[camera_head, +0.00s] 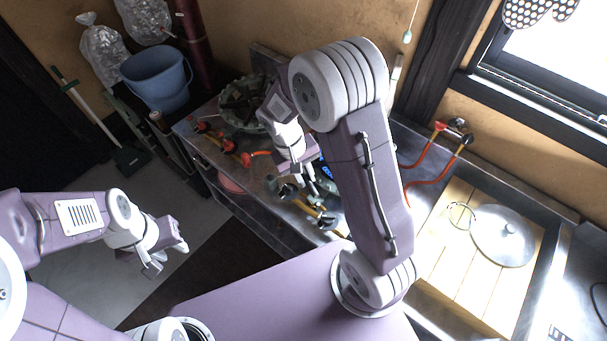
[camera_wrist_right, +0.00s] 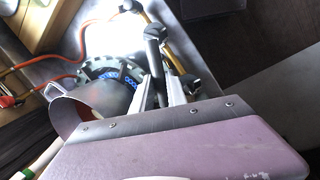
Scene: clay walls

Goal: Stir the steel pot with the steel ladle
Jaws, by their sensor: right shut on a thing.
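In the right wrist view the steel pot (camera_wrist_right: 97,104) shows as a curved metal wall with a small side handle and a brownish inside; the pale purple wrist casing covers part of it. My right gripper (camera_wrist_right: 160,98) is shut on a slim grey-dark bar, which seems to be the handle of the steel ladle (camera_wrist_right: 154,52). The ladle's bowl is not visible. In the head view the right gripper (camera_head: 308,187) is over the counter, and my arm hides the pot. My left gripper (camera_head: 166,258) is open and empty, over the floor at the left.
Black-knobbed taps (camera_head: 325,222) with yellow and orange pipes line the counter. A green-rimmed basket (camera_head: 243,105) stands behind the right gripper. A blue bucket (camera_head: 157,80) is at the back left. A steel lid (camera_head: 503,236) lies on wooden boards at the right.

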